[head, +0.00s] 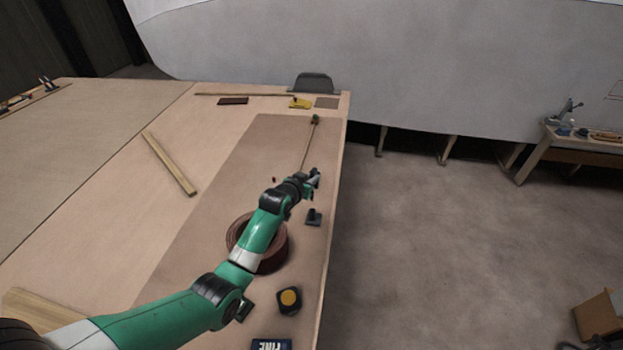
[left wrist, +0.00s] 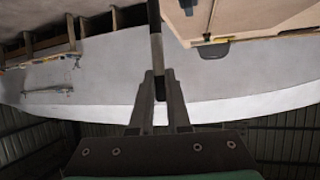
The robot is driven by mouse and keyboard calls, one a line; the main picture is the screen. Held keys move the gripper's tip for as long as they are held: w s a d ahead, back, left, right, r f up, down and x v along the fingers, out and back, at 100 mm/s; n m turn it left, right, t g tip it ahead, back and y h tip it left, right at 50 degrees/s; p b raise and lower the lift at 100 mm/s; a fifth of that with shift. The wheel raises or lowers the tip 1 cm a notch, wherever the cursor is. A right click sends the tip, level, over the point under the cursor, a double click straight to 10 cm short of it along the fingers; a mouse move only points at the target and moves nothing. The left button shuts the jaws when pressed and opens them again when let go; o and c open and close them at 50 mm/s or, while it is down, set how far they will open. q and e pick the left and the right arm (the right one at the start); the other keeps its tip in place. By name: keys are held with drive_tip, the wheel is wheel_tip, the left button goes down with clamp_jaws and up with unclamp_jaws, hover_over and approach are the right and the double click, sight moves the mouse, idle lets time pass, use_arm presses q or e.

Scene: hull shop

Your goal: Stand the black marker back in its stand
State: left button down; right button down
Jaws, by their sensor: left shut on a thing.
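My left gripper (head: 315,178) is above the right side of the bench, near its edge. In the left wrist view its two fingers (left wrist: 159,88) are shut on the black marker (left wrist: 155,22), a slim dark stick with a paler band that runs up between and past the fingertips. In the head view the marker is too small to make out clearly at the gripper. A small black block with a raised part, which looks like the stand (head: 314,217), sits on the bench just below the gripper in the picture, apart from it. My right gripper is not in view.
A brown coil (head: 239,240) lies partly behind my left arm. A black-and-yellow tape measure (head: 290,300) and a dark box (head: 270,345) are nearer. A thin stick (head: 307,143) lies beyond the gripper. The bench's right edge drops to open floor (head: 440,240).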

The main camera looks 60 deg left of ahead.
use_arm(q)
drive_tip(key=shift+f+b, duration=1.4)
drive_tip(key=shift+f, duration=0.45)
drive_tip(key=shift+f, duration=0.35)
drive_tip(key=shift+f+b, duration=1)
drive_tip(key=shift+f, duration=0.6)
idle(3.0)
drive_tip(key=c, duration=0.8)
unclamp_jaws()
